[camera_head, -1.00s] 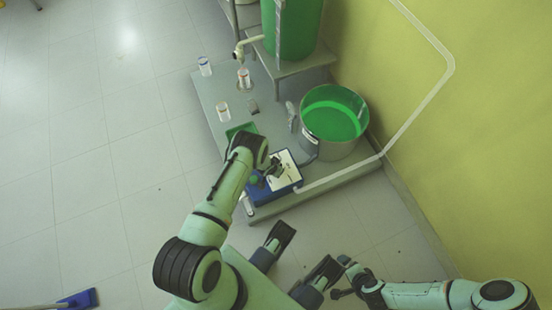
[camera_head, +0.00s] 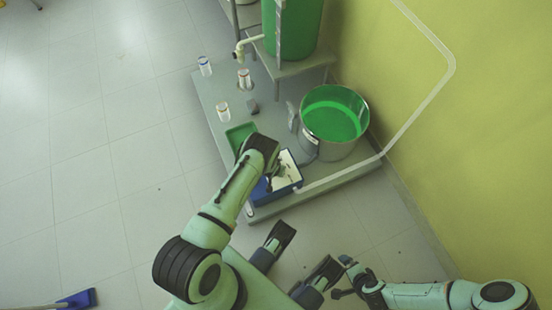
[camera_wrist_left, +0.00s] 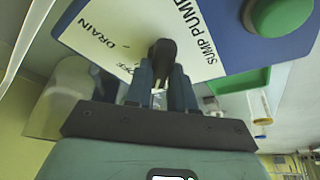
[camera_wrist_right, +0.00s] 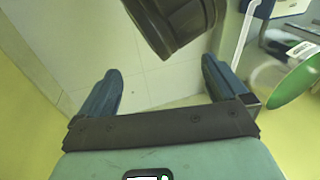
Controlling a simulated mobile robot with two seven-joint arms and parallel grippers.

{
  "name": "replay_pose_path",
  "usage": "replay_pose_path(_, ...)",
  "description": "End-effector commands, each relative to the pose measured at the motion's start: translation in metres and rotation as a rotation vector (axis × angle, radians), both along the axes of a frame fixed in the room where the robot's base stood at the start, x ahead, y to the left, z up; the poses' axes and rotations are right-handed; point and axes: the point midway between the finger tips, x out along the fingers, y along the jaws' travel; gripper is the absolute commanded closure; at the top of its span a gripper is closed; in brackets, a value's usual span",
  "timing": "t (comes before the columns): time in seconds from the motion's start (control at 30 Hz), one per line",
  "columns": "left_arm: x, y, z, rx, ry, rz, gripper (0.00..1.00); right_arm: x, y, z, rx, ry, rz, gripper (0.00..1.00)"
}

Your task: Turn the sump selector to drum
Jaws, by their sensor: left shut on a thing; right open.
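The sump pump box (camera_head: 291,179) is blue with a white face panel and stands at the platform's near edge. In the left wrist view the panel (camera_wrist_left: 105,45) reads DRAIN, OFF and SUMP PUMP; no drum label is readable. The black selector knob (camera_wrist_left: 162,52) is between the fingers of my left gripper (camera_wrist_left: 161,85), which is shut on it. My left arm partly hides the box in the head view. A green round button (camera_wrist_left: 282,14) is on the box's blue part. My right gripper (camera_wrist_right: 163,90) is open and empty, away from the box.
A metal drum of green liquid (camera_head: 334,120) stands behind the box, beside the yellow wall. A green tray (camera_head: 240,134) and several small labelled containers (camera_head: 223,110) are on the platform (camera_head: 213,93). A white pipe (camera_head: 340,175) runs from the box to the wall.

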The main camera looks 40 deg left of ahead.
Motion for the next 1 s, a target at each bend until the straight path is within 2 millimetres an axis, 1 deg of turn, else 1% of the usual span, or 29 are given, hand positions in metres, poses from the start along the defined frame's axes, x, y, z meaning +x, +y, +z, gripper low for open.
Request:
replay_pose_path(0.27,-0.001,-0.001,0.0,-0.003,0.0,0.009,1.0,0.001,0.0,0.0,-0.001,-0.002,-0.001,0.0)
replay_pose_path(0.3,0.0,-0.001,0.0,-0.003,0.0,0.009,0.7,0.001,0.0,0.0,-0.001,-0.002,-0.001,0.0)
replay_pose_path(0.37,-0.001,-0.001,0.0,-0.003,0.0,0.009,0.51,0.001,0.0,0.0,-0.001,-0.002,-0.001,0.0)
replay_pose_path(0.63,0.0,0.0,0.0,-0.002,-0.001,0.007,0.51,0.0,0.0,0.0,-0.001,-0.002,-0.001,0.0)
replay_pose_path(0.73,-0.002,-0.001,0.005,-0.001,0.0,0.006,0.51,-0.002,0.001,0.003,0.003,0.004,0.001,0.0)
replay_pose_path(0.87,-0.007,-0.002,0.023,-0.001,-0.002,0.007,0.51,-0.013,0.007,0.013,0.016,0.032,0.013,0.0)
replay_pose_path(1.0,-0.018,-0.007,0.053,-0.002,-0.002,0.006,0.51,-0.032,0.016,0.03,0.042,0.083,0.036,0.0)
